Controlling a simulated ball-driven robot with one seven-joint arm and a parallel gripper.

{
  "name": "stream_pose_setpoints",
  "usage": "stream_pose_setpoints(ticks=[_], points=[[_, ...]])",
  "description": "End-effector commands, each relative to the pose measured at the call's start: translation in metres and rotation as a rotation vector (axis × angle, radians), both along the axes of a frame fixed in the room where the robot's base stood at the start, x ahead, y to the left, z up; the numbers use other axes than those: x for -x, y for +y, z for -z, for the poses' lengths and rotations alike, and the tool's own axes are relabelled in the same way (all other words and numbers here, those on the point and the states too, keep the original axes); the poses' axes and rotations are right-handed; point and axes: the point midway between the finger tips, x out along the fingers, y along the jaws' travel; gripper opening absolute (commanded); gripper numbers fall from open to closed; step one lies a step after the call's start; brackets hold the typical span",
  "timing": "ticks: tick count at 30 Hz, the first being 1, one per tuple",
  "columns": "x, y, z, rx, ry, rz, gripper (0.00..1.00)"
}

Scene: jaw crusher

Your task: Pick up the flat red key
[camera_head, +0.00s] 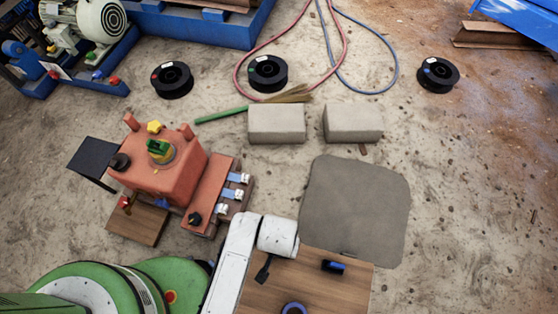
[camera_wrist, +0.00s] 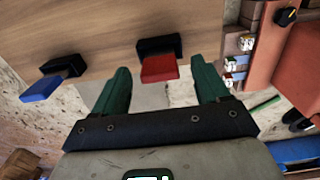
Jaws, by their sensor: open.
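The flat red key (camera_wrist: 159,68) shows in the wrist view, jutting from a small black block (camera_wrist: 158,46) at the edge of a wooden surface (camera_wrist: 90,38). My gripper (camera_wrist: 160,66) has two green fingers, apart, one on each side of the red key. A gap shows between the key and each finger, and nothing is held. In the head view I cannot make out the red key; my white arm (camera_head: 236,262) reaches over the wooden surface (camera_head: 345,288) there.
A blue key (camera_wrist: 42,88) in another black block lies left of the red one in the wrist view. The red machine (camera_head: 172,172) stands left of my arm. A grey mat (camera_head: 352,210) and two pale blocks (camera_head: 277,124) lie beyond the wooden surface.

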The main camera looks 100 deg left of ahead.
Motion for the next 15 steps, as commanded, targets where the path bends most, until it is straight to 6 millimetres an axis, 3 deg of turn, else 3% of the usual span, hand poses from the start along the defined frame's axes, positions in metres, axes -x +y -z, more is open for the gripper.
stream_pose_setpoints(ticks=[3,11,15], points=[[-0.0002,-0.0001,0.0124,0.000,0.000,0.001,0.74],[-0.0002,-0.0002,0.0141,0.000,0.000,0.001,0.74],[-0.0002,-0.0002,0.0140,0.000,0.000,0.001,0.63]])
